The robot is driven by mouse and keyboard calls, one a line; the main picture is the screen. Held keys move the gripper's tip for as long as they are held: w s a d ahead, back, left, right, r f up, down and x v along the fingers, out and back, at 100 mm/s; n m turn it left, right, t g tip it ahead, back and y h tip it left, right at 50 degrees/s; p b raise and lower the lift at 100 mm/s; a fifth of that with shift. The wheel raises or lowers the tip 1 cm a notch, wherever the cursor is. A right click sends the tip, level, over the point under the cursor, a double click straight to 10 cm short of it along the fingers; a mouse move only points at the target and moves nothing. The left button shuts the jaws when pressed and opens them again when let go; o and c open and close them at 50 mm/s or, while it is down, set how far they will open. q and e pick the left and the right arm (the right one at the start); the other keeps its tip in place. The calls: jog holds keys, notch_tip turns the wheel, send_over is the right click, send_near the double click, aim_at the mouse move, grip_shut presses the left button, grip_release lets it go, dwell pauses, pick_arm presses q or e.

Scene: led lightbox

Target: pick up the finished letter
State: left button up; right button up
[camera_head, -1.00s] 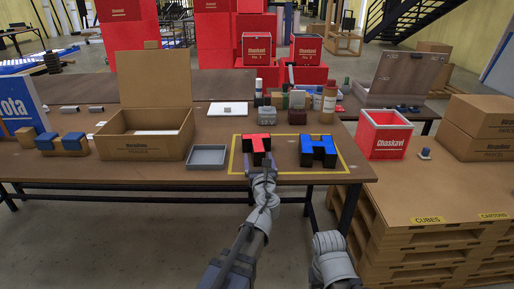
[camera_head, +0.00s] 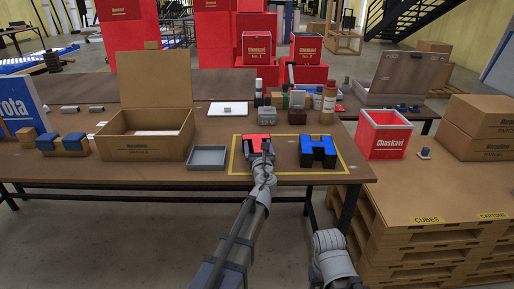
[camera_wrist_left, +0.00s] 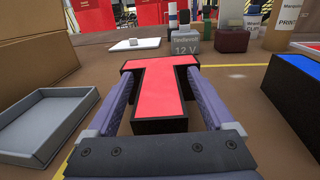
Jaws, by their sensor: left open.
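A red letter T with black sides (camera_wrist_left: 160,92) lies in the yellow-outlined area of the table; it also shows in the head view (camera_head: 252,141), partly hidden by my left gripper. My left gripper (camera_head: 264,150) is at the letter. In the left wrist view its open fingers (camera_wrist_left: 160,90) stand on either side of the T's stem, with the crossbar beyond. A blue letter with black sides (camera_head: 318,150) lies to the right, and its edge shows in the left wrist view (camera_wrist_left: 303,90). My right arm is at the lower right; its gripper cannot be made out.
A grey tray (camera_head: 207,157) sits left of the yellow outline. An open cardboard box (camera_head: 143,147) stands farther left. Bottles and small blocks stand behind the letters. A red Chaskavi box (camera_head: 383,142) is to the right.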

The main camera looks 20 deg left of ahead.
pick_arm(q)
grip_shut()
dwell(0.7)
